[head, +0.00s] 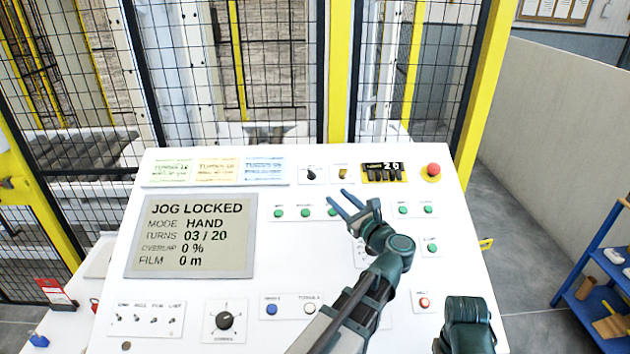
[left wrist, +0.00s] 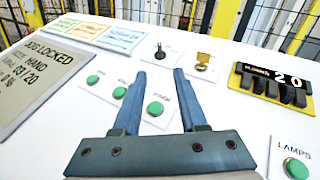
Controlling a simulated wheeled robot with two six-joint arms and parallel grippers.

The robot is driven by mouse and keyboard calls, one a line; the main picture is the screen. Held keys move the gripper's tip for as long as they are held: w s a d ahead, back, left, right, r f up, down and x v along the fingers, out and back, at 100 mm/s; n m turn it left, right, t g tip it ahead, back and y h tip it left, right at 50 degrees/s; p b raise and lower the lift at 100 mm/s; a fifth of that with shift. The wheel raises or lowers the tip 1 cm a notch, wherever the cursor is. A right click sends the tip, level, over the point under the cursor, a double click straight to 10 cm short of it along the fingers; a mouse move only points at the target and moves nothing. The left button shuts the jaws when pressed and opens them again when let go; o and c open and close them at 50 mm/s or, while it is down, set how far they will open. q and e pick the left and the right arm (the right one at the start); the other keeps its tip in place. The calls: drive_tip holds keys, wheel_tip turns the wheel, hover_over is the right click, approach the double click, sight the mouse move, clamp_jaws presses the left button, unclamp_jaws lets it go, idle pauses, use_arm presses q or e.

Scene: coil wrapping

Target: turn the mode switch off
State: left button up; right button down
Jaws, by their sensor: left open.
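The likely mode switch is the small black selector (head: 310,173) at the top of the white sloped panel, left of a yellow key-like switch (head: 343,174); its label is too small to read. In the left wrist view the black selector (left wrist: 160,51) stands beyond the fingertips, its handle pointing up. My left gripper (head: 342,201) is open and empty over the panel, below the two switches and by a row of green buttons (head: 305,213). The display (head: 190,237) reads JOG LOCKED, MODE HAND, TURNS 03 / 20. My right gripper's fingers are not seen.
A black counter reading 20 (head: 383,173) and a red mushroom button (head: 433,170) are at the panel's upper right. A large black knob (head: 225,320) and several toggle switches (head: 145,319) are at the lower left. Yellow-framed mesh fencing (head: 340,75) stands behind.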

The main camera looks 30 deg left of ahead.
sight(315, 176)
use_arm(q)
drive_tip(key=x, duration=1.3)
drive_tip(key=shift+w+a, duration=0.1)
drive_tip(key=shift+a, duration=0.2)
drive_tip(key=shift+c, duration=0.4)
clamp_jaws()
